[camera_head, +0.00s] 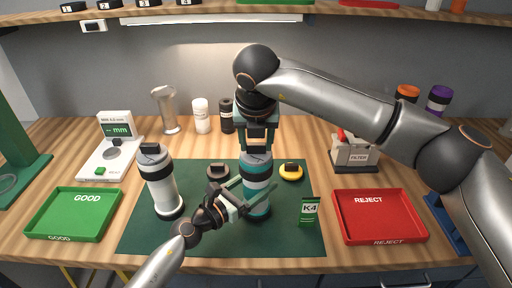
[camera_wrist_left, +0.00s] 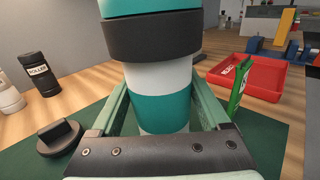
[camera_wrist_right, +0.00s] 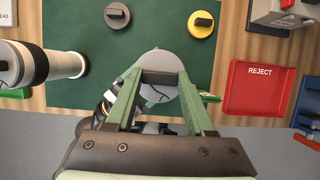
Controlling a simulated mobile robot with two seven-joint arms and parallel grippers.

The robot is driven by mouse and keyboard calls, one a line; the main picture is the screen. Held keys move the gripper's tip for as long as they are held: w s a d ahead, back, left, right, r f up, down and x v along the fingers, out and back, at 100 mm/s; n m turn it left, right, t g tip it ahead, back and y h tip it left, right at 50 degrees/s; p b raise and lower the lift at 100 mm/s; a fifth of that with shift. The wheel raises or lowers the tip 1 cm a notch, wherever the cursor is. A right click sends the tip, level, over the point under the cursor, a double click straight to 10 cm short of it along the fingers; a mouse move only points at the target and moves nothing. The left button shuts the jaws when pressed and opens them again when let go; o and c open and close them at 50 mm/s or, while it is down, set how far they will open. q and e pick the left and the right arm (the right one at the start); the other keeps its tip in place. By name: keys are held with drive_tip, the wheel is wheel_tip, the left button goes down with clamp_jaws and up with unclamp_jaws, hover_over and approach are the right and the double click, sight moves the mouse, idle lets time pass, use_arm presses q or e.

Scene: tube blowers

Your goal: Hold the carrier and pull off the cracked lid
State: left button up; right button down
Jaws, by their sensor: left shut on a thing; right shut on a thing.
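The teal and white carrier (camera_head: 257,187) stands upright on the green mat. My left gripper (camera_head: 243,196) is shut around its body from the side. In the left wrist view the fingers flank the carrier's white and teal wall (camera_wrist_left: 160,106), below a wide dark band (camera_wrist_left: 152,38). My right gripper (camera_head: 258,138) points down over the carrier's top, shut on the lid's dark bar handle. The right wrist view shows the round grey lid (camera_wrist_right: 155,62) with thin crack lines on its face. From these views I cannot tell whether the lid sits on the carrier or is slightly apart.
A second carrier (camera_head: 160,182), white and grey, stands left on the mat. A dark lid (camera_head: 217,172) and a yellow lid (camera_head: 291,173) lie behind. A green K4 card (camera_head: 309,211) stands right. Green GOOD tray (camera_head: 72,228) is left, red REJECT tray (camera_head: 382,236) right.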

sight(256, 145)
use_arm(q)
drive_tip(key=o, duration=1.5)
use_arm(e)
wheel_tip(256, 145, up, 10)
